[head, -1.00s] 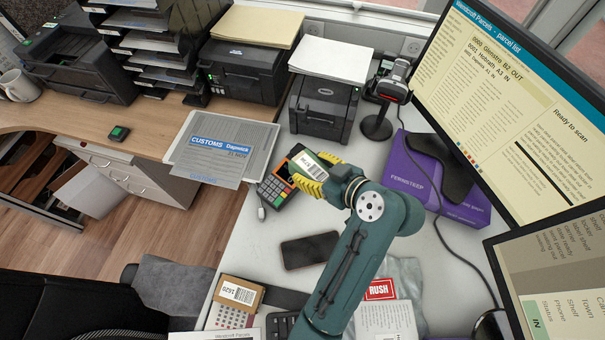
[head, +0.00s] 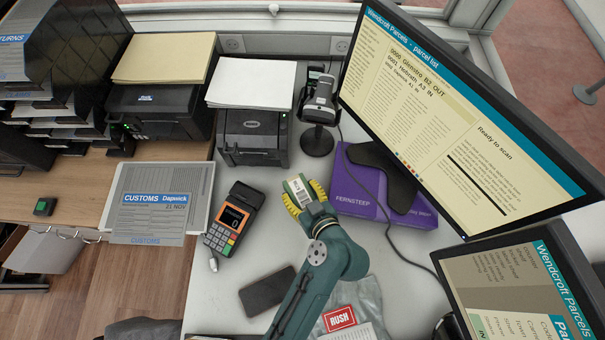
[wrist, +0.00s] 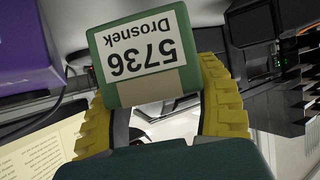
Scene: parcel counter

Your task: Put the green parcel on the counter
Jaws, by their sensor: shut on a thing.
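My gripper (head: 305,196) has yellow ridged fingers and is shut on a small green parcel (head: 291,185) with a white label. In the wrist view the green parcel (wrist: 192,102) sits between the yellow fingers, its label reading "Drosnek 5736" upside down. The parcel is held above the white counter (head: 200,268); how high I cannot tell. It is between the card terminal and the purple box in the head view.
A card terminal (head: 233,217) and a dark phone (head: 266,291) lie left of my arm. A purple box (head: 360,203) and the monitor (head: 470,110) stand to the right. A printer (head: 254,138) and a scanner on a stand (head: 318,110) are behind. A RUSH bag (head: 362,300) lies in front.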

